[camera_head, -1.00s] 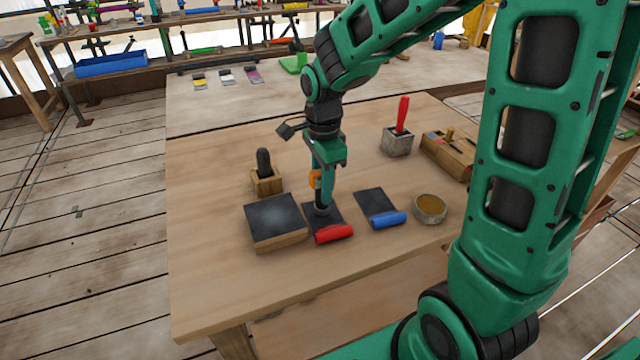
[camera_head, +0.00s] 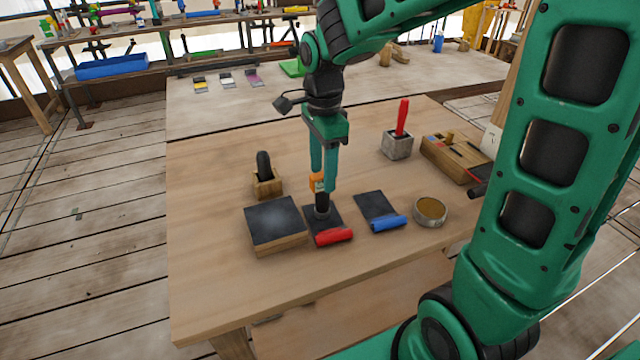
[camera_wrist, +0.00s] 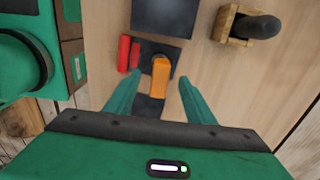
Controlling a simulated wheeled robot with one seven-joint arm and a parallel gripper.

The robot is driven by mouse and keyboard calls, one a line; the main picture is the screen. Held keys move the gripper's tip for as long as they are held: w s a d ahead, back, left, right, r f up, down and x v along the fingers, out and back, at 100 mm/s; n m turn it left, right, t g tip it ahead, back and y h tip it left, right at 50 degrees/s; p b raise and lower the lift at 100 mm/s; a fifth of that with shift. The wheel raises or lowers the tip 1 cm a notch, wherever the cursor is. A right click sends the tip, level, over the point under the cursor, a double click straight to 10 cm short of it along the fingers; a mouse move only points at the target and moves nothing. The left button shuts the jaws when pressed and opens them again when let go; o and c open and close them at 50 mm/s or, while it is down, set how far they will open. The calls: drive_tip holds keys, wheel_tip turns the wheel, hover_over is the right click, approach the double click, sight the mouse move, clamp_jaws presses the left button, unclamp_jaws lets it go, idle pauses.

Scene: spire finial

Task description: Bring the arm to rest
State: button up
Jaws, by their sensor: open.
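My gripper (camera_head: 323,178) is open above the wooden table (camera_head: 215,300). Its two green fingers point down, apart from each other. An orange-topped piece with a black lower part (camera_head: 322,204) stands upright on a dark pad (camera_head: 335,222) with a red roll at its front edge. In the wrist view the orange top (camera_wrist: 160,76) shows between and beyond the open fingertips. I cannot tell from the head view whether a finger touches it.
Close around the gripper are a dark-topped block (camera_head: 274,222), a black-handled tool in a wooden holder (camera_head: 267,184), a pad with a blue roll (camera_head: 376,205), a round tin (camera_head: 430,211), a red-handled tool in a grey block (camera_head: 397,145) and a wooden box (camera_head: 452,158). The table's front left is clear.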

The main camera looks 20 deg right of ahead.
wheel_tip(320, 180, up, 5)
drive_tip(key=shift+f, duration=0.1)
drive_tip(key=shift+s+d, duration=0.1)
drive_tip(key=shift+d, duration=0.1)
drive_tip(key=s+d+f+n, duration=0.2)
drive_tip(key=s+d+n, duration=0.3)
drive_tip(key=s+d, duration=0.3)
drive_tip(key=s+d+f+n, duration=0.2)
drive_tip(key=s+d+n, duration=0.4)
drive_tip(key=s, duration=0.9)
drive_tip(key=d, duration=0.2)
drive_tip(key=shift+s+d+n, duration=0.15)
drive_tip(key=shift+d+n, duration=0.15)
drive_tip(key=shift+d, duration=0.05)
drive_tip(key=shift+w+f, duration=0.2)
drive_tip(key=shift+w, duration=0.4)
